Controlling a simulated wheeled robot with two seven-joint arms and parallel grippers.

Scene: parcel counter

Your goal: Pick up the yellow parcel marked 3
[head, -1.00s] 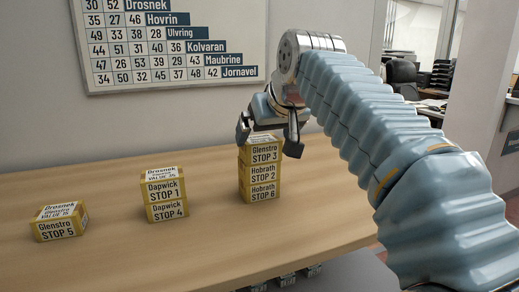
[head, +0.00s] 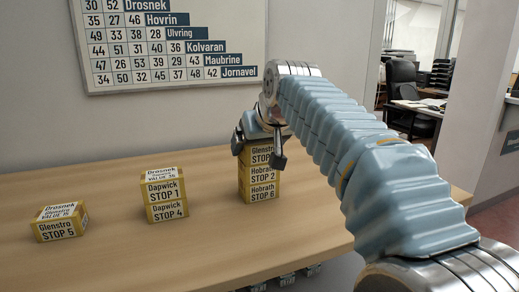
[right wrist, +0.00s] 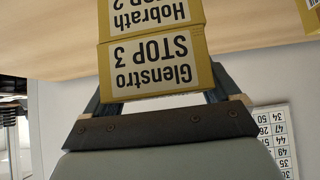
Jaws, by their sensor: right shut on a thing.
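The yellow parcel marked STOP 3 (head: 256,154), labelled Glenstro, is on top of a stack of three. It sits directly on the parcel marked STOP 2 (head: 256,172), with the parcel marked STOP 6 (head: 256,192) at the bottom. My right gripper (head: 259,153) is over the top parcel and shut on it, one finger on each side. The right finger hides the number 3 in the head view. In the right wrist view the STOP 3 parcel (right wrist: 155,62) shows its label upside down between the fingers. My left gripper is out of view.
On the wooden counter (head: 110,212), left of the stack, STOP 1 (head: 163,190) sits on STOP 4 (head: 167,211). Farther left is the single parcel STOP 5 (head: 60,226). A wall chart (head: 170,45) hangs behind. The counter between the stacks is clear.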

